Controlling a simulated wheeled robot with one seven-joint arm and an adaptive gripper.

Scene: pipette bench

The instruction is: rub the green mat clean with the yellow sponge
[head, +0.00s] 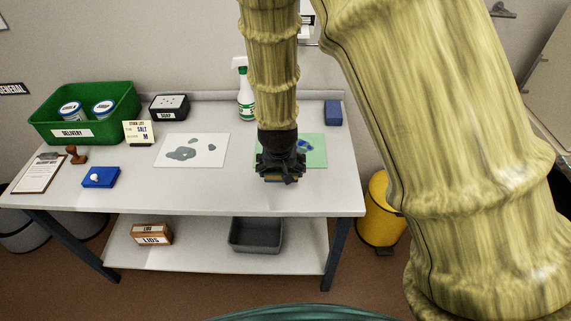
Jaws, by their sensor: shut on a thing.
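The green mat (317,155) lies flat on the right part of the bench, with blue smears (305,145) near its middle. My gripper (280,177) points down at the mat's lower left and covers that part of it. It is shut on the yellow sponge (283,180), of which only a thin edge shows beneath the fingers. I cannot tell whether the sponge touches the mat or the bench.
A white mat (220,155) with grey stains lies left of my gripper. A spray bottle (246,100) and a blue block (333,113) stand behind. A green delivery bin (120,97), black soap box (169,107) and blue pad (101,178) are further left. The bench's front strip is clear.

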